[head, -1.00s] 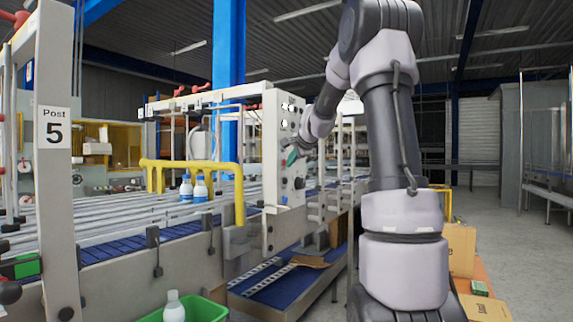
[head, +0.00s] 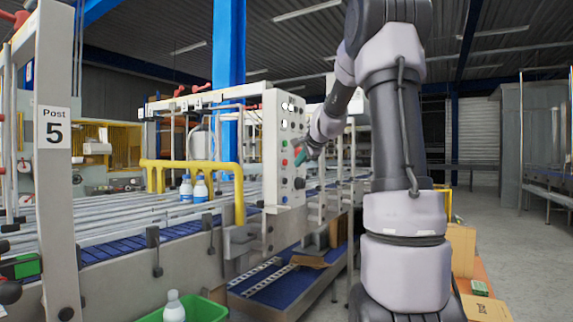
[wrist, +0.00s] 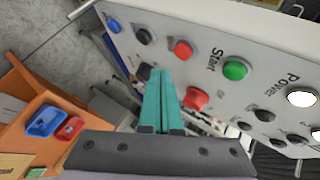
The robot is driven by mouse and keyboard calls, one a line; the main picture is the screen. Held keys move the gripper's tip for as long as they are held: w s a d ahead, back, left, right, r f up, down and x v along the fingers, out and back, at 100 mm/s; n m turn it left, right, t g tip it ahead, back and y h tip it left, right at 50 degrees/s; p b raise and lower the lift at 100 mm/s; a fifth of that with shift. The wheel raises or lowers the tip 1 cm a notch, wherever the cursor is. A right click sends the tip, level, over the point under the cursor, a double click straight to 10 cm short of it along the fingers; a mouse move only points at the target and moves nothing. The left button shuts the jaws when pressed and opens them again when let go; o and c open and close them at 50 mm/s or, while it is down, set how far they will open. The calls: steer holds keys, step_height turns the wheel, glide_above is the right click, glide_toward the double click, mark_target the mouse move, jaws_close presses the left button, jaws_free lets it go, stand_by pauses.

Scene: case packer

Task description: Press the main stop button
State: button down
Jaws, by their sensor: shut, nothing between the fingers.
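The light grey control panel (head: 270,150) stands upright at the end of the conveyor in the head view; it fills the upper right of the wrist view (wrist: 205,40). In the wrist view it carries a large red mushroom button (wrist: 196,99), a smaller flat red button (wrist: 183,51), and a green button (wrist: 235,69) beside the word Start. No stop label is readable. My gripper (wrist: 161,72) is shut and empty, its teal fingertips left of the mushroom button and near a black knob (wrist: 143,71). In the head view the gripper (head: 301,157) is at the panel's right side. Contact cannot be told.
A white lamp (wrist: 302,97) is beside the word Power, and a blue button (wrist: 115,26) is at the panel's other end. A yellow rail (head: 190,166) and bottles (head: 201,190) are left of the panel.

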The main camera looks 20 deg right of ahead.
steer(key=shift+s+d, duration=0.5)
steer(key=shift+s, duration=0.2)
steer(key=shift+s+d, duration=0.5)
steer(key=shift+s, duration=0.15)
steer(key=s+a+n+g+y, duration=0.2)
steer(key=s+a+n, duration=0.4)
steer(key=s+a, duration=0.85)
steer(key=s+a+f+n+g, duration=0.1)
steer(key=s+a+f+n, duration=0.1)
steer(key=s, duration=0.8)
steer(key=s+a+f+n+g, duration=0.1)
steer(key=s+f, duration=0.4)
steer(key=s, duration=0.5)
steer(key=a+n, duration=0.1)
steer(key=n, duration=0.1)
steer(key=shift+a+n+h, duration=0.15)
steer(key=shift+n+h, duration=0.15)
steer(key=shift+n, duration=0.1)
